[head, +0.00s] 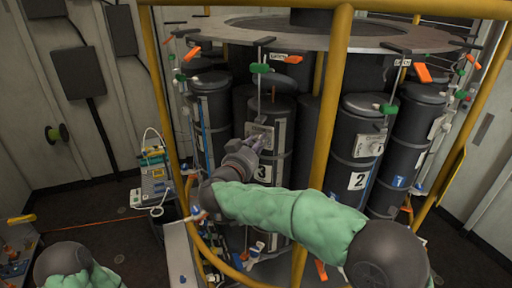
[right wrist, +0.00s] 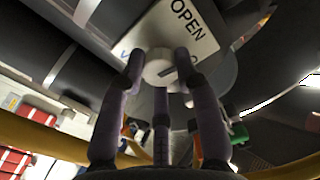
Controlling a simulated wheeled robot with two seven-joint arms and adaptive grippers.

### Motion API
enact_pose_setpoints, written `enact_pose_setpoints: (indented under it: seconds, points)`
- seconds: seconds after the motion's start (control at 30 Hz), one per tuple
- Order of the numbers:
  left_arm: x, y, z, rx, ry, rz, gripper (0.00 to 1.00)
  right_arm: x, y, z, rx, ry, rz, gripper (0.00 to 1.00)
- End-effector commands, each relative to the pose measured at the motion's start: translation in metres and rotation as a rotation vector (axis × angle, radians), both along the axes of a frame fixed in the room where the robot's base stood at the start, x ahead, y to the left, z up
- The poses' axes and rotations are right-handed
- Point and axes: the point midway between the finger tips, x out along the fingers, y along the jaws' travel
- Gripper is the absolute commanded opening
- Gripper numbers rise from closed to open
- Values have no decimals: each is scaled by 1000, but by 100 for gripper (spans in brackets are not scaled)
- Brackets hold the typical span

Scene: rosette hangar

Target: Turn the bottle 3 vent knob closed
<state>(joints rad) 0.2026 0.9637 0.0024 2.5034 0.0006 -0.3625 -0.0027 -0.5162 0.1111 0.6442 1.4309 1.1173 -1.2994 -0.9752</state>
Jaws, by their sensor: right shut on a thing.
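The purple fingers of my right gripper (right wrist: 160,80) are closed around the knob. The knob is hidden behind the fingers in the head view. My left gripper is out of view.
Bottle 2 (head: 347,148) stands to the right, past a yellow post (head: 331,105). A grey ring plate (head: 290,33) with green and orange handles is above. A cart with instruments (head: 155,185) stands left. Dark floor is open at the left.

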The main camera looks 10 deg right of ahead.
Motion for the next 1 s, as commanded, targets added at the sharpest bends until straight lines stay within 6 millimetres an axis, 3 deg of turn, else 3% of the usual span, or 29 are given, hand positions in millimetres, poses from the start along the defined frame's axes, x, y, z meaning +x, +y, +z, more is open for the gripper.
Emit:
enact_pose_setpoints:
  seconds: [1.0]
  points:
    - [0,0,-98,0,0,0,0,0,-2,0,793,-542,0,0]
